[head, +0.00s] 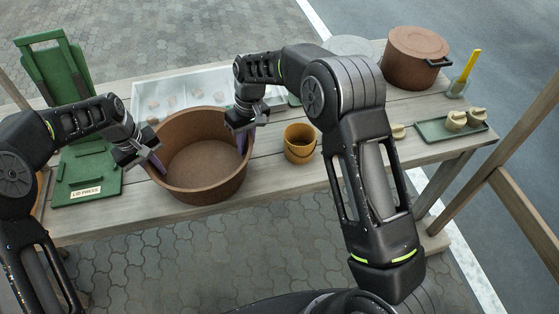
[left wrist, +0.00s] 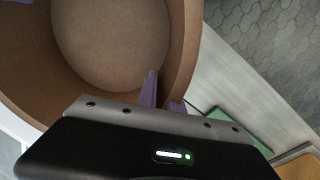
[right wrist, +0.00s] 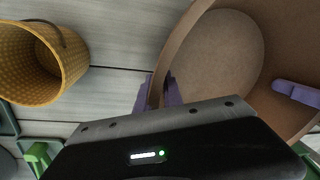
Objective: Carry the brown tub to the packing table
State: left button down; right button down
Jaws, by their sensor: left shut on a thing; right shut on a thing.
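The brown tub (head: 200,190) is a wide, round, open, empty vessel on the wooden table, toward its left part. My left gripper (head: 152,160) is shut on the tub's left rim, one finger inside the wall and one outside. My right gripper (head: 240,140) is shut on the tub's right rim in the same way. The left wrist view shows purple fingers (left wrist: 158,92) across the rim of the tub (left wrist: 185,50). The right wrist view shows purple fingers (right wrist: 160,92) astride the wall of the tub (right wrist: 190,40). Whether the tub's base touches the table is hard to tell.
The wooden table (head: 290,185) also bears a green lid press (head: 85,170), a white tray (head: 185,90) behind the tub, a yellow basket (head: 300,143) to its right, a lidded brown pot (head: 415,60) and a green tray (head: 435,130). Paved floor (head: 200,260) lies in front.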

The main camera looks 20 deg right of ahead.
pick_arm(q)
jog(key=c, duration=2)
grip_release()
jog(key=shift+d+f, duration=0.35)
jog(key=shift+d, duration=0.05)
pick_arm(e)
jog(key=c, duration=1.9)
grip_release()
jog(key=shift+s+a+f, duration=0.1)
jog(key=shift+a+f, duration=0.35)
jog(key=shift+c, duration=0.2)
pick_arm(q)
jog(key=shift+o, duration=0.9)
jog(key=shift+r, duration=0.15)
pick_arm(e)
jog(key=shift+o, duration=0.8)
jog(key=shift+r, duration=0.15)
pick_arm(q)
jog(key=o, duration=0.3)
jog(key=shift+a, duration=0.15)
pick_arm(e)
jog(key=o, duration=0.3)
jog(key=shift+d, duration=0.15)
pick_arm(q)
jog(key=shift+a, duration=0.1)
pick_arm(e)
jog(key=shift+d, duration=0.1)
